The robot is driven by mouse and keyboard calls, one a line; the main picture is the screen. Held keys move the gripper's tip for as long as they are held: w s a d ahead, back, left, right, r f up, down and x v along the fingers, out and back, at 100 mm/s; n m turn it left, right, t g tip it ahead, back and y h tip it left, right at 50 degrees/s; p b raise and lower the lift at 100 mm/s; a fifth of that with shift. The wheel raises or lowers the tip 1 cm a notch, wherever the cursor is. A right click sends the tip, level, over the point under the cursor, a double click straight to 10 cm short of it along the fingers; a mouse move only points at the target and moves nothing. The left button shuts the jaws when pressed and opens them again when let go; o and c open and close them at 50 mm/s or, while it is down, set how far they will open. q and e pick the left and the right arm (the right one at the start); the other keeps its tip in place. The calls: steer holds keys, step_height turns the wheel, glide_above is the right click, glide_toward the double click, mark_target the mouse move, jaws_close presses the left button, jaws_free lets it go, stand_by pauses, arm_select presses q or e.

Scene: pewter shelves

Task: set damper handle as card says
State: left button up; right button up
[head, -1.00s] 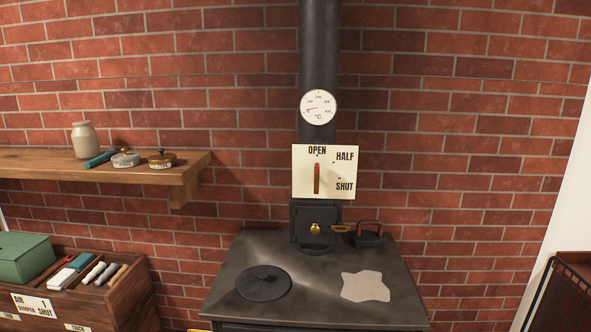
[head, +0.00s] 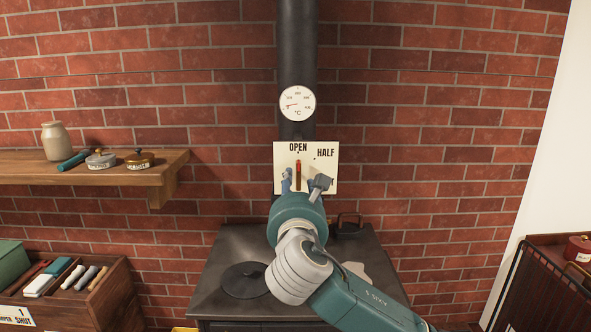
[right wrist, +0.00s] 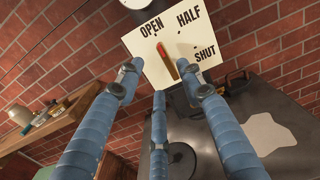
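The damper handle (head: 298,170) is a red-tipped upright lever on a cream plate (head: 328,178) on the stove pipe. It points up to OPEN; HALF is at the upper right. The right wrist view shows the handle (right wrist: 166,62) and also SHUT, lower right on the plate (right wrist: 150,72). My right gripper (head: 304,183) is in front of the plate with its fingers spread around the handle's lower part. That gripper (right wrist: 165,84) is open, with no visible contact. A card (head: 14,316) at the lower left is cut off but reads SHUT. My left gripper is out of view.
The black stove top (head: 235,245) holds a round lid (head: 243,281). A dial gauge (head: 297,103) is above the plate. A wooden shelf (head: 90,178) with a jar is at left, above a wooden box (head: 115,285). A dark rack (head: 535,290) stands at right.

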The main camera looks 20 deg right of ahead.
mark_target(297, 171)
steer(key=shift+p+x, duration=1.8)
steer(key=shift+x, duration=3.25)
steer(key=shift+d+f, duration=0.1)
steer(key=shift+f, duration=0.05)
steer(key=shift+s, duration=0.1)
jaws_close()
